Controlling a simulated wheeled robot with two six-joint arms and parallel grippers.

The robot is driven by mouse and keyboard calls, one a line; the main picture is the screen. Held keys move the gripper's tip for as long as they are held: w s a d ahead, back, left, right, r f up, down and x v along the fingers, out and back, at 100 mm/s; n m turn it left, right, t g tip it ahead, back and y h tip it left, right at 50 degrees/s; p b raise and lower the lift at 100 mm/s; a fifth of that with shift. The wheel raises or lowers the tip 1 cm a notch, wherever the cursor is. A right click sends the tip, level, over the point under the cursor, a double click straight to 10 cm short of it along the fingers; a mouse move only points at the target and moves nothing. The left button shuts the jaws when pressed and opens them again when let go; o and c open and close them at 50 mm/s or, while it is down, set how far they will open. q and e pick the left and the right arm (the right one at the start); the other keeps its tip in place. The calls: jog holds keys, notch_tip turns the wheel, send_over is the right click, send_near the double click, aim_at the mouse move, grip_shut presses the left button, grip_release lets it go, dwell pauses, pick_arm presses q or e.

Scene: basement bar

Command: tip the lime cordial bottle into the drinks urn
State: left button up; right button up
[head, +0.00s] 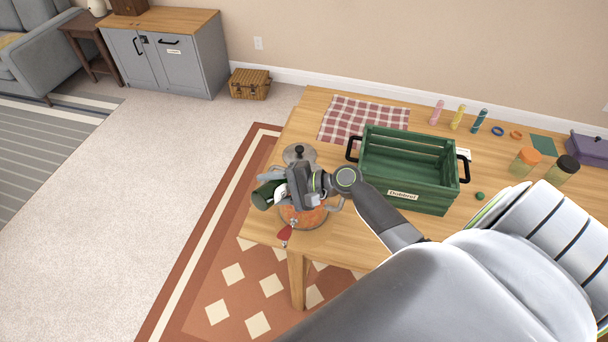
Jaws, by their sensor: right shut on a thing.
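The lime cordial bottle looks like the dark green bottle (264,196) with a pale label, near the table's left edge. My right gripper (279,188) is shut on it and holds it tilted, close to the drinks urn. The drinks urn (303,217) is a rounded clear vessel with orange contents, a handle on its right side and a red tap part at the front. My gripper and the bottle hide much of its top. A round lid with a dark knob (299,153) shows just behind. I cannot tell where the bottle's mouth is or whether anything flows. My left gripper is not in view.
A green wooden crate (408,197) with black handles stands right of the urn, close to my right arm. Behind it lie a checked cloth (362,117) and several small bottles. The table (265,223) ends just left of the urn.

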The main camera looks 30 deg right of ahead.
jog(key=shift+d+r, duration=0.1)
jog(key=shift+r, duration=0.15)
jog(key=shift+f, duration=0.1)
jog(key=shift+a+f+n+h, duration=0.25)
jog(key=shift+f+n+h, duration=0.05)
jog(key=shift+f, duration=0.3)
jog(key=shift+a+f+n+h+p, duration=0.15)
jog(key=shift+n+h+p, duration=0.25)
jog(key=shift+n, duration=0.1)
jog(key=shift+f, duration=0.1)
